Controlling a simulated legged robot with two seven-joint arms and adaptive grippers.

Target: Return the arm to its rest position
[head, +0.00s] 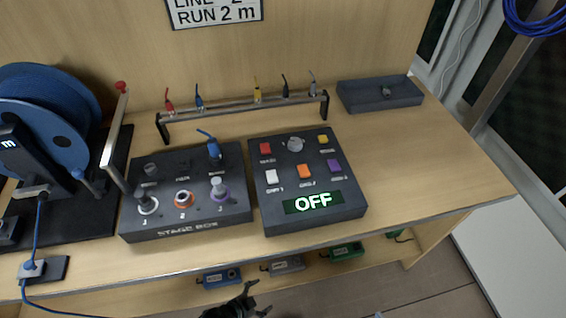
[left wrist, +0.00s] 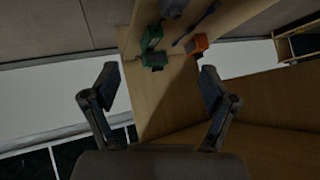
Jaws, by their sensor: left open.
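My left gripper (head: 250,300) shows at the bottom edge of the head view, in front of the wooden bench's front edge. In the left wrist view my left gripper (left wrist: 160,85) has its two fingers wide apart, with nothing between the fingertips. Behind them, farther off, are a wooden shelf panel and small green and orange boxes. The rest of my left arm is cut off by the head view's bottom edge. My right gripper shows in neither view.
The bench (head: 420,150) holds a blue cable reel (head: 75,95), a stage box (head: 190,222), a control box (head: 312,225) reading OFF, a rack (head: 240,104) of coloured plugs and a grey tray (head: 350,100). Small boxes sit on a lower shelf, including a blue one (head: 220,278). The bench's right side is clear.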

